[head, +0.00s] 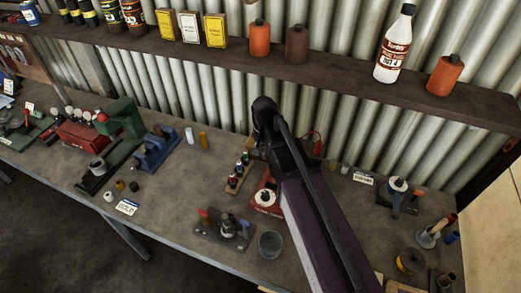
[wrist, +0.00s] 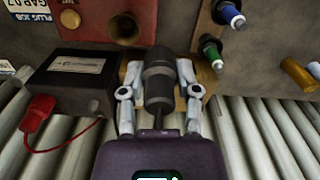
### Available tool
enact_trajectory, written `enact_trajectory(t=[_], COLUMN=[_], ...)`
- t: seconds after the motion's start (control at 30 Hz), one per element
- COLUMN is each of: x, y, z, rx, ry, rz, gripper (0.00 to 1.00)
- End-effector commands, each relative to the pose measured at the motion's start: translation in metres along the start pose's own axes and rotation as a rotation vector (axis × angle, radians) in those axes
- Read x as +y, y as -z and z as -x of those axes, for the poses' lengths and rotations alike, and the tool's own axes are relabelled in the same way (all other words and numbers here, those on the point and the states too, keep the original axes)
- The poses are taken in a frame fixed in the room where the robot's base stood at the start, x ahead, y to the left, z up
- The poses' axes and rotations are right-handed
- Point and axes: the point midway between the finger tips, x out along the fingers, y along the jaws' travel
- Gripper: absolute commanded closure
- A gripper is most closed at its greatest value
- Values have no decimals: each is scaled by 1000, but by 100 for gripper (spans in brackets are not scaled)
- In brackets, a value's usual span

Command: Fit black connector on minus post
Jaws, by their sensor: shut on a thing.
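My gripper (wrist: 157,72) is shut on a dark grey, round-bodied piece, which looks like the black connector (wrist: 158,85), in the wrist view. A thin dark stem runs from it toward my wrist. I cannot make out the minus post. In the head view my arm hides the gripper and the held piece.
A red box (wrist: 98,18) with a brass horn stands beyond the battery. The corrugated wall (wrist: 260,135) is close behind. A shelf (head: 330,82) with bottles hangs above.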

Motion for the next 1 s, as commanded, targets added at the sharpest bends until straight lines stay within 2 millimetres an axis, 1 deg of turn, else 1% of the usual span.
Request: enact_trajectory(t=[0.27, 0.43, 0.57, 0.8, 1.0], x=[3, 15, 32, 73, 100], y=[4, 17, 34, 68, 87], z=[2, 9, 18, 34, 43], rx=[0, 0, 0, 0, 0], ry=[0, 0, -1, -2, -2], rz=[-12, -61, -124, -267, -357], gripper=[98, 98, 98, 98, 98])
